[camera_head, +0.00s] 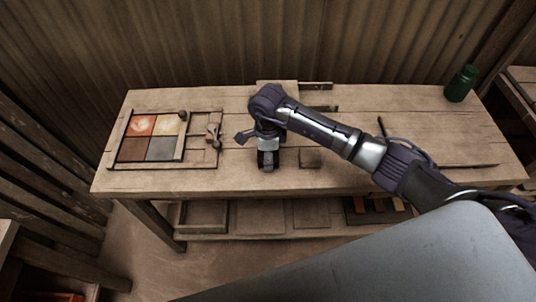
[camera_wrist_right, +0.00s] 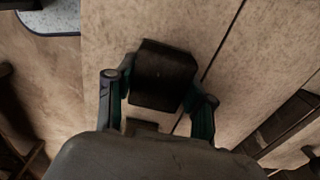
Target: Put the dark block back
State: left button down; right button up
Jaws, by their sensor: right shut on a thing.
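The dark block (camera_wrist_right: 163,75) is between the two fingers of my right gripper (camera_wrist_right: 158,100) in the right wrist view, and the gripper is shut on it. In the head view my right gripper (camera_head: 268,158) points down over the front middle of the workbench. The block is hard to tell apart from the gripper there, and I cannot tell whether it touches the bench top. A flat square outline (camera_head: 312,158) lies on the bench just right of the gripper. My left gripper is in neither view.
The wooden bench (camera_head: 235,180) holds a framed set of coloured tiles (camera_head: 150,137) at left, with a wooden clamp-like part (camera_head: 213,132) beside it. A green bottle (camera_head: 461,83) stands at the back right. Wooden pieces (camera_head: 316,86) lie behind my arm. A lower shelf holds trays (camera_head: 203,216).

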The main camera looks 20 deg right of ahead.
jog(key=shift+f, duration=0.25)
jog(key=o, duration=1.2)
jog(key=shift+r, duration=0.1)
jog(key=shift+r, duration=0.4)
notch_tip(320, 180, up, 12)
jog(key=shift+f+b, duration=0.2)
jog(key=shift+b, duration=0.55)
